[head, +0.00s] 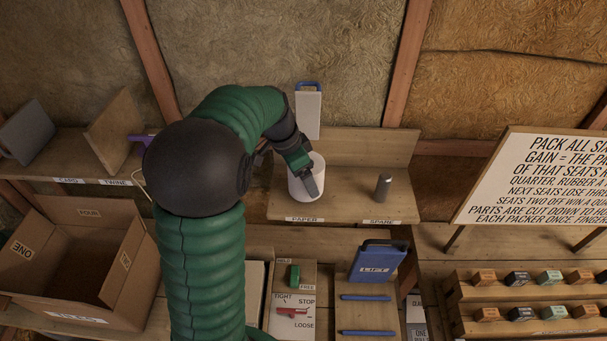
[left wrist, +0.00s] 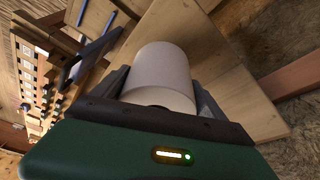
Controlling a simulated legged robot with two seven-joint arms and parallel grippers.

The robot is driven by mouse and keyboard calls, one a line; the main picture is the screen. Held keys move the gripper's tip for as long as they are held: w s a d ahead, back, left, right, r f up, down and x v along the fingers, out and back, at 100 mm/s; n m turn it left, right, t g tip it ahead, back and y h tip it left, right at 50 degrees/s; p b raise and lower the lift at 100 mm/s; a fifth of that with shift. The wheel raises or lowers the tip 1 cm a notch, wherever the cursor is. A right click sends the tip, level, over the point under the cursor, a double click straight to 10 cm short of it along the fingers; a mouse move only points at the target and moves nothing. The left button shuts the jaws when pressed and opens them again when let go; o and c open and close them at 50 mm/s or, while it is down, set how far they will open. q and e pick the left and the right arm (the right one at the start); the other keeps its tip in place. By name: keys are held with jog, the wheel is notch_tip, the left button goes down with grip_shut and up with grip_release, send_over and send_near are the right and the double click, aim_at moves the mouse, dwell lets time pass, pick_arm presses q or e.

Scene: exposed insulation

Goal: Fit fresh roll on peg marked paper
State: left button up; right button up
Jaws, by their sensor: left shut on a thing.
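A white roll (head: 298,188) is upright over the shelf (head: 345,207) at the label PAPER (head: 304,219). My left gripper (head: 311,177) is shut on the roll from above. In the left wrist view the roll (left wrist: 160,68) lies between the two fingers of the gripper (left wrist: 160,92). The peg marked PAPER is hidden by the roll and gripper. I cannot tell whether the roll is around the peg or touches the shelf. A grey peg (head: 383,187) stands bare at the label SPARE (head: 378,221). My right gripper is not in view.
A white board with a blue top (head: 308,110) stands behind the roll. An open cardboard box (head: 75,260) is at left, a sign (head: 540,180) at right.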

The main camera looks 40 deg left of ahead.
pick_arm(q)
jog(key=shift+f+b, duration=1.25)
jog(key=shift+f, duration=0.25)
jog(key=o, duration=1.5)
jog(key=shift+c, duration=0.2)
jog(key=shift+r, duration=0.1)
jog(key=b+v, duration=0.1)
jog(key=v, duration=1.5)
jog(key=shift+r, duration=0.25)
jog(key=shift+s+a, duration=0.1)
